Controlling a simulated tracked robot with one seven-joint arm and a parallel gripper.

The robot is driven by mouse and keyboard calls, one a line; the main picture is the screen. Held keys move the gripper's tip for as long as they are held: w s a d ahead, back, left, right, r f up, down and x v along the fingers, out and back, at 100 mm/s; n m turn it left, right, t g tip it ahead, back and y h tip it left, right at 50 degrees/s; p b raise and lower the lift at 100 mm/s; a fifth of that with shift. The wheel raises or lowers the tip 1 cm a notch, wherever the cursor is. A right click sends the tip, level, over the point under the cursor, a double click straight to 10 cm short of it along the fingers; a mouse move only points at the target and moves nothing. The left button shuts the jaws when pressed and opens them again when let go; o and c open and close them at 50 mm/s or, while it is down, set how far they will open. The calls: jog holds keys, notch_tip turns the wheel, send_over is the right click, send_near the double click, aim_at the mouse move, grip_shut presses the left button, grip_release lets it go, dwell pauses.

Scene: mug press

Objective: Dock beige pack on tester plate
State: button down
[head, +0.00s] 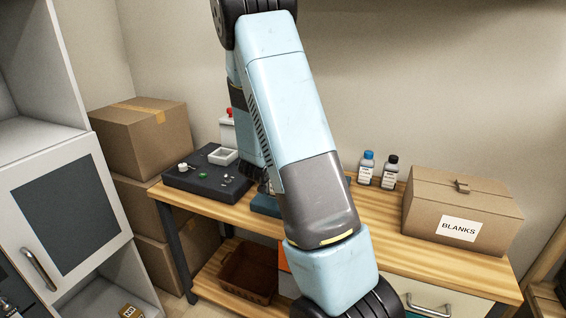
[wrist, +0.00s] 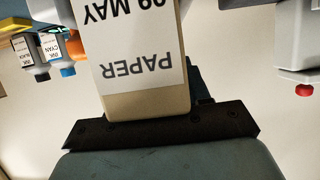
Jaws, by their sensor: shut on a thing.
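A beige pack (wrist: 148,105) with a white label reading PAPER and 09 MAY hangs from my gripper (wrist: 165,128) in the wrist view, which is upside down. My gripper is shut on it, and a dark finger shows partly behind it. The pack's lower end runs out of the wrist picture, so I cannot tell whether it touches anything. In the head view, my arm hides the gripper and the pack. I cannot make out the tester plate for certain. A dark panel (head: 181,181) with a green button and a white tray (head: 223,155) lies left of my arm.
Two ink bottles, blue-capped (head: 366,167) and black-capped (head: 390,172), stand right of my arm. A BLANKS carton (head: 462,213) sits at the bench's right end. Stacked cartons (head: 145,137) stand at left. Grey parts show at the wrist view's upper edges, one with a red button (wrist: 304,90).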

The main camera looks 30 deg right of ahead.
jog(key=c, duration=0.5)
grip_release()
jog(key=s+a+r+n+t+y, duration=0.1)
jog(key=s+a+r+n+y, duration=0.1)
jog(key=s+a+r+y, duration=0.35)
jog(key=s+a+r+n+y, duration=0.2)
jog(key=a+r, duration=0.4)
jog(key=a, duration=0.3)
jog(key=s+a+r+n+t+y, duration=0.1)
jog(key=s+a+r+n+y, duration=0.1)
jog(key=s+a+r+y, duration=0.35)
jog(key=s+r+n+g, duration=0.1)
jog(key=s+r, duration=0.1)
jog(key=s, duration=0.5)
jog(key=s+r+n+g+h, duration=0.1)
jog(key=s+n+g, duration=0.1)
jog(key=s, duration=0.5)
jog(key=s+r+n+g+h, duration=0.1)
jog(key=s+r, duration=0.1)
jog(key=s, duration=0.5)
jog(key=shift+a+r+g, duration=0.35)
jog(key=shift+g, duration=0.05)
